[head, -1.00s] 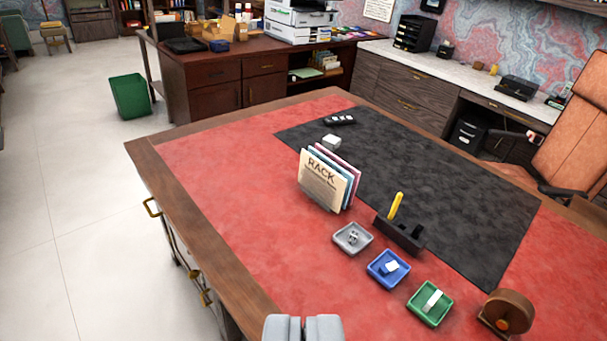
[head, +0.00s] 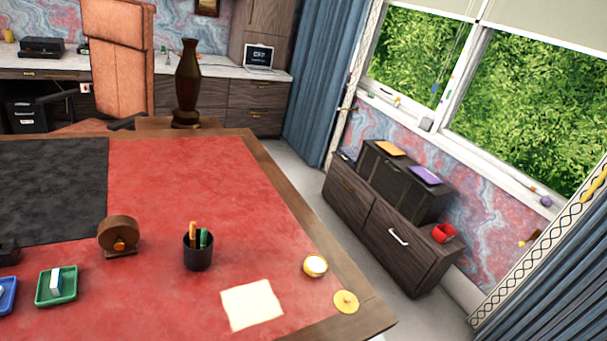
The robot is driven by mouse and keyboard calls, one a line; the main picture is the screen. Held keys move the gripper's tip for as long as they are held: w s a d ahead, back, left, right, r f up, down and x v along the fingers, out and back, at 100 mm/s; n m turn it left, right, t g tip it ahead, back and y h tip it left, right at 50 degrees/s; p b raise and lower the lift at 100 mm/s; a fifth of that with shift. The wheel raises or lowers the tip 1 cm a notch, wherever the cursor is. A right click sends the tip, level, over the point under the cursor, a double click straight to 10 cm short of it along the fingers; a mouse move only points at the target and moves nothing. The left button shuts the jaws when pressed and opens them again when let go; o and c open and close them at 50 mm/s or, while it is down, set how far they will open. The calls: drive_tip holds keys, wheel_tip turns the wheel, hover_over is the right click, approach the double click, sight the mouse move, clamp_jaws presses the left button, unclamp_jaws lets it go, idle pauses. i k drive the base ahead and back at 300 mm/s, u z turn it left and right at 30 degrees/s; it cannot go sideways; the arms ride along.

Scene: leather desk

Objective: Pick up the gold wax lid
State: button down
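The gold wax lid (head: 346,301) is a round, flat disc with a small raised middle. It lies at the near right corner of the desk, by the border of red leather and wooden rim. A small round gold tin (head: 315,266) with a pale top, apparently wax, stands just behind it to the left, apart from it. My gripper is not in view.
A cream paper (head: 252,304) lies left of the lid. A black pen cup (head: 198,250), a brown round dispenser (head: 119,235) and a green tray (head: 57,286) stand farther left. A tall dark vase (head: 187,85) stands at the back. The red leather (head: 190,175) between is clear.

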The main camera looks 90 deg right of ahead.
sight(346, 302)
drive_tip(key=z, duration=0.1)
drive_tip(key=k, duration=0.2)
drive_tip(key=z, duration=2.3)
drive_tip(key=k, duration=0.6)
drive_tip(key=u, duration=0.25)
